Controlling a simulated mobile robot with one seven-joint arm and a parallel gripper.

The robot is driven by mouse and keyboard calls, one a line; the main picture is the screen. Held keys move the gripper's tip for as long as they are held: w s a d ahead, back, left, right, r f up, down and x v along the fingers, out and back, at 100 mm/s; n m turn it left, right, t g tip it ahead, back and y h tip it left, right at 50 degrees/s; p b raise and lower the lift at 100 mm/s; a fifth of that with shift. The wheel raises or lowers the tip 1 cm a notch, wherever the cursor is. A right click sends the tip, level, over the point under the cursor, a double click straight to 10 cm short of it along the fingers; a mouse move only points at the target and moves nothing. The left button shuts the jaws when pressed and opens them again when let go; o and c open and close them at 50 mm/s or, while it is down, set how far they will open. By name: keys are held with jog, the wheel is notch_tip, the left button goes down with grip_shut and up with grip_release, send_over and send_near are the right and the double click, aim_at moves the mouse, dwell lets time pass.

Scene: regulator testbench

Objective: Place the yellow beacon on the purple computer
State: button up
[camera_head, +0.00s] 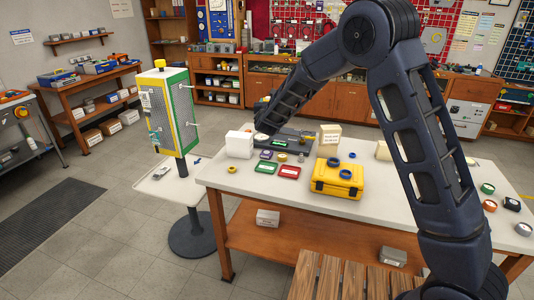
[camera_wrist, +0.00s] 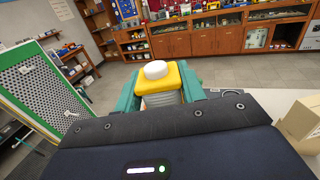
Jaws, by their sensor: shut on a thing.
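In the wrist view, my gripper (camera_wrist: 158,96) is shut on the yellow beacon (camera_wrist: 178,76), a yellow block with a round white top and a pale ribbed part below. Its teal fingers stand at either side of the block. In the head view, my arm's end (camera_head: 262,108) is above the far left part of the white worktable; the beacon cannot be made out there. A small purple device (camera_head: 266,155), which looks like the purple computer, lies flat on the table near its left end, below and a little right of my arm's end.
The white table (camera_head: 228,178) also holds a white box (camera_head: 239,145), green (camera_head: 265,168) and red (camera_head: 289,172) devices, a dark bench unit (camera_head: 288,142) and a yellow toolbox (camera_head: 337,178). A perforated panel on a stand (camera_head: 172,112), with a yellow piece on top, stands left of the table.

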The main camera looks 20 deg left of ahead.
jog(key=w+a+y, duration=0.1)
jog(key=w, duration=0.1)
send_over(267, 152)
jog(key=shift+n+g, duration=0.3)
jog(key=shift+n, duration=0.1)
notch_tip(267, 152, down, 20)
jog(key=shift+s+r, duration=0.1)
jog(key=shift+r, duration=0.1)
jog(key=shift+f, duration=0.15)
jog(key=o, duration=1.1)
jog(key=shift+c, duration=0.2)
jog(key=v, duration=1.2)
